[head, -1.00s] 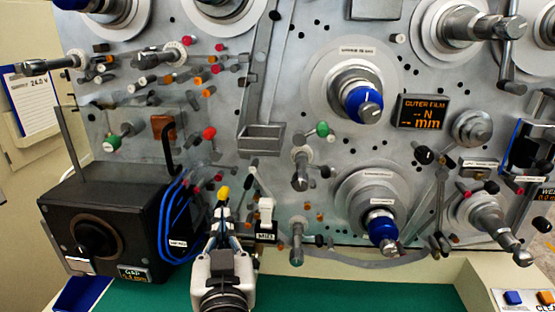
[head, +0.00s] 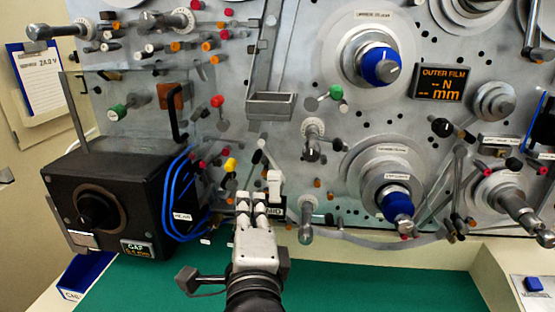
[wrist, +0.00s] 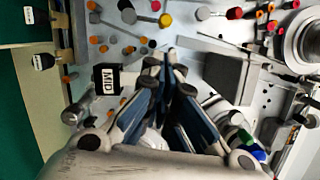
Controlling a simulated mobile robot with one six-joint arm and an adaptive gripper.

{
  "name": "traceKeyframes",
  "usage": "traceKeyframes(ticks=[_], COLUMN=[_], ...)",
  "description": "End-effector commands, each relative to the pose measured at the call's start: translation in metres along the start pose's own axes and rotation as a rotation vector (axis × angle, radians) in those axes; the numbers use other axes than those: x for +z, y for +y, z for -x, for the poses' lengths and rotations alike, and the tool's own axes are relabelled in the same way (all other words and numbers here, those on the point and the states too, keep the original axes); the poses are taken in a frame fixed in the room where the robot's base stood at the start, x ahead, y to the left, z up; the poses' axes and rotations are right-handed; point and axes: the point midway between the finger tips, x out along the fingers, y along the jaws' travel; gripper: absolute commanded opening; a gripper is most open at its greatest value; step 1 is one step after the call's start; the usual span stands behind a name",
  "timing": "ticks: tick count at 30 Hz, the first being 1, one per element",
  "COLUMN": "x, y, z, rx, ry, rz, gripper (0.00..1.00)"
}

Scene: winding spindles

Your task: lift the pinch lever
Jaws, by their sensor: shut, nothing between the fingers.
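A small white lever (head: 274,184) stands upright on the panel, just above a dark label reading MID (head: 271,211). I cannot tell for certain whether it is the pinch lever. The label also shows in the wrist view (wrist: 107,79), left of the fingers. My gripper (head: 251,200) is shut and empty in front of the panel, just left of the white lever. Its closed fingers (wrist: 168,78) point toward the panel in the wrist view. I cannot tell whether they touch anything. The wrist view does not clearly show the white lever.
A black box (head: 145,215) with a dial and blue cables (head: 171,205) stands to the left. A yellow knob (head: 231,164) is above my gripper. A metal spindle (head: 306,215) is to the right. The green surface (head: 370,280) below is clear.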

Motion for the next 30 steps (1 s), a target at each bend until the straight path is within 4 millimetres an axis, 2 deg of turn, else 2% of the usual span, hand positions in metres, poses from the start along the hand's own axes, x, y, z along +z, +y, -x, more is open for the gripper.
traceKeyframes(ticks=[10, 20, 30], x=[0.000, 0.000, -0.001], y=[-0.002, -0.005, 0.001], z=[-0.002, -0.025, -0.082], rx=[0.000, 0.005, 0.000], ry=[0.002, 0.003, 0.002], rz=[0.006, 0.010, 0.004], gripper=[0.00, 0.00, 0.00])
